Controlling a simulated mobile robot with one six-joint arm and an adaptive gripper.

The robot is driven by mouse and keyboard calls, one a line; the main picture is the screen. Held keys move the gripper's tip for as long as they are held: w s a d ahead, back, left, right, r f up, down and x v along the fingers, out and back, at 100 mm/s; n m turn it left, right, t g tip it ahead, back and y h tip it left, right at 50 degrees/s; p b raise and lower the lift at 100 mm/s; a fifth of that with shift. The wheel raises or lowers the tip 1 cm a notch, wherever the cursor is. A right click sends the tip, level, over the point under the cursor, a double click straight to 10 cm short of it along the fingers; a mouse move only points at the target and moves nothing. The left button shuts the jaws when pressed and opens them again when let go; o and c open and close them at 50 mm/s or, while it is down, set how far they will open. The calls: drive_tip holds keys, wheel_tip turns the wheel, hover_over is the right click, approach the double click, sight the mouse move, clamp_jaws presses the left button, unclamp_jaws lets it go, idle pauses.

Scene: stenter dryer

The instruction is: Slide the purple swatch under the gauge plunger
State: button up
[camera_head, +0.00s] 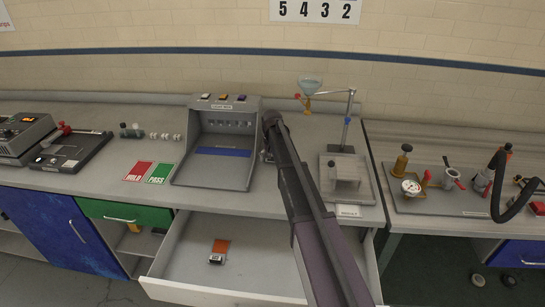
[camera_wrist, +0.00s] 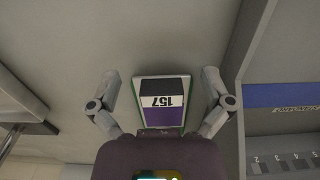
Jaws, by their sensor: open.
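The purple swatch (camera_wrist: 160,100) shows in the wrist view as a small card with a white and black label, an upside-down 157 and a green edge. It lies over the grey surface between the two fingers of my gripper (camera_wrist: 161,76). The fingers are spread, with a gap on each side of the card. In the head view my arm hides the swatch and most of the gripper. A small round dial gauge (camera_head: 410,187) stands on the right bench; its plunger is too small to make out.
A grey light booth (camera_head: 217,170) stands left of my arm; its wall is close on the right in the wrist view. An open drawer (camera_head: 190,255) holds an orange swatch (camera_head: 221,246). A black hose (camera_head: 497,185) arches beside the gauge bench.

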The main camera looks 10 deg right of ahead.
drive_tip(key=s, duration=0.1)
drive_tip(key=s+a, duration=0.1)
drive_tip(key=s, duration=0.3)
drive_tip(key=shift+a, duration=0.3)
drive_tip(key=shift+w+r+p, duration=0.15)
drive_tip(key=shift+r+p, duration=0.5)
wheel_tip(320, 180, up, 6)
drive_tip(key=p, duration=0.5)
drive_tip(key=shift+f+p, duration=0.25)
drive_tip(key=shift+p, duration=0.05)
drive_tip(key=s+d+n, duration=0.1)
drive_tip(key=s+n, duration=0.2)
drive_tip(key=s, duration=2.6)
drive_tip(key=shift+n, duration=0.3)
drive_tip(key=shift+c, duration=0.2)
